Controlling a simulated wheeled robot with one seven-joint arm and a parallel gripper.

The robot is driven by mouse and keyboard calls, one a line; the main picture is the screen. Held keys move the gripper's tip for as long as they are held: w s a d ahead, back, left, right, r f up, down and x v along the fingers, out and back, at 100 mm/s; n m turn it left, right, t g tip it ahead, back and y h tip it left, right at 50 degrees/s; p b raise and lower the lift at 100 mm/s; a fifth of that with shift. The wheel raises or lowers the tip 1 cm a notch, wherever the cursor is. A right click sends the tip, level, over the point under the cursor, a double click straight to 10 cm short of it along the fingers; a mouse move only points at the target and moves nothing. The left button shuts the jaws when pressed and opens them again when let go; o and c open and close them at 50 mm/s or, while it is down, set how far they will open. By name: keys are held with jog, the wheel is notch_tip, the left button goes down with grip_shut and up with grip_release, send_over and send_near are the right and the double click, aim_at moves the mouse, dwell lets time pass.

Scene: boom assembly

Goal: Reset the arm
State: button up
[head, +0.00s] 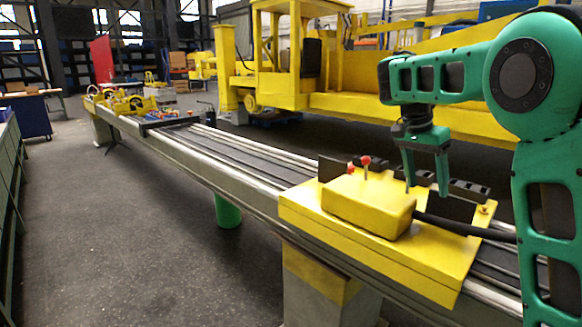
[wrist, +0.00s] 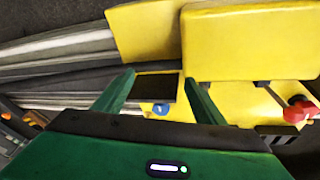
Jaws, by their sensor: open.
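My green arm comes in from the right in the head view. My gripper (head: 425,190) points down with its two fingers apart and nothing between them. It hangs above the back part of a yellow machine carriage (head: 375,246) that sits on a long rail bench. In the wrist view my gripper (wrist: 158,82) is also open, with a dark rectangular plate (wrist: 157,87) and yellow metal showing beyond the fingertips. I cannot tell the exact height of the fingertips over the carriage.
A red-knobbed lever (head: 366,161) stands up from the carriage, left of my gripper; a red knob (wrist: 297,109) shows at right in the wrist view. A black cable (head: 465,226) leaves the carriage. A large yellow machine (head: 300,70) stands behind. The floor (head: 110,230) at left is clear.

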jog(key=s+d+f+n+y, duration=0.1)
jog(key=s+d+f, duration=0.1)
jog(key=s+d, duration=0.5)
jog(key=s+d+f+n+y, duration=0.1)
jog(key=s+d+f+n, duration=0.15)
jog(key=s, duration=0.95)
jog(key=s+a+f+n+y, duration=0.1)
jog(key=s+f, duration=0.3)
jog(key=s, duration=0.6)
jog(key=s+a+f+n, duration=0.1)
jog(key=s+f, duration=0.4)
jog(key=s, duration=0.5)
jog(key=shift+a+f+y, duration=0.15)
jog(key=shift+a+y, duration=0.25)
jog(key=shift+a, duration=0.35)
jog(key=shift+s+n, duration=0.1)
jog(key=shift+n, duration=0.15)
